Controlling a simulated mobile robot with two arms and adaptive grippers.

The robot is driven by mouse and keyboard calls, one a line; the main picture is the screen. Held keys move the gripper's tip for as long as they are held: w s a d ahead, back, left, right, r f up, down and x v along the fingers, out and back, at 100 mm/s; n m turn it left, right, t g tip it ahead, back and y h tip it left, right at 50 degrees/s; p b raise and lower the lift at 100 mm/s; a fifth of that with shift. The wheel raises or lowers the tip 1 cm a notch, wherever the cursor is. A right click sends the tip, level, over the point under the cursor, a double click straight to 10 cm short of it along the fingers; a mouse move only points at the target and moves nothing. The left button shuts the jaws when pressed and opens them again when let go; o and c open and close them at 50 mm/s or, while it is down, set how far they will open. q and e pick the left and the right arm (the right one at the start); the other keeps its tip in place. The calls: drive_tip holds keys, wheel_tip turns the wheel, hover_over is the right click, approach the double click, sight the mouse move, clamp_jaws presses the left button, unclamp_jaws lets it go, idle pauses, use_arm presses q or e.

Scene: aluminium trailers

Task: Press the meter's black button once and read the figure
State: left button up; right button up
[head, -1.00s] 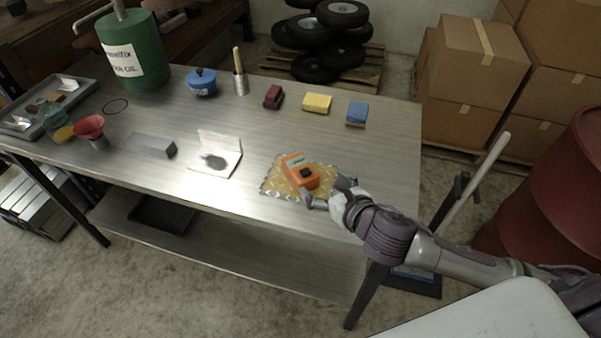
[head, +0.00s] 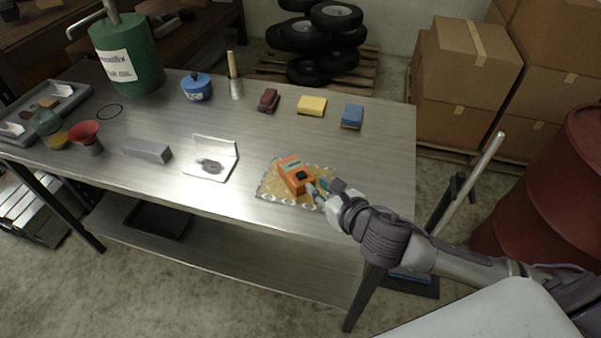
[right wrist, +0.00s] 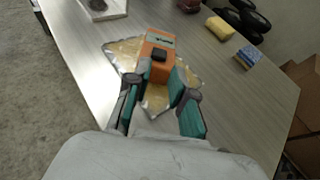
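The orange meter (head: 291,169) lies on a yellowish, shiny-edged mat (head: 268,188) near the front right of the bench. Its black button (head: 301,176) faces up, with a small display (head: 290,162) beyond it; no figure is legible. In the right wrist view the meter (right wrist: 153,67) and its black button (right wrist: 159,54) lie straight ahead. My right gripper (head: 322,191) is at the meter's near right side. Its teal-padded fingers (right wrist: 155,87) are spread apart in the right wrist view, around the meter's near end. Whether they touch it is unclear. My left gripper is out of view.
On the bench stand a bent metal plate (head: 213,165), a grey block (head: 146,150), a red funnel (head: 85,133), a blue pot (head: 197,87), and yellow (head: 312,106) and blue (head: 352,116) sponges. Cartons (head: 465,60) and a red drum (head: 560,190) stand right.

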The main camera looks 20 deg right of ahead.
clamp_jaws()
idle(1.0)
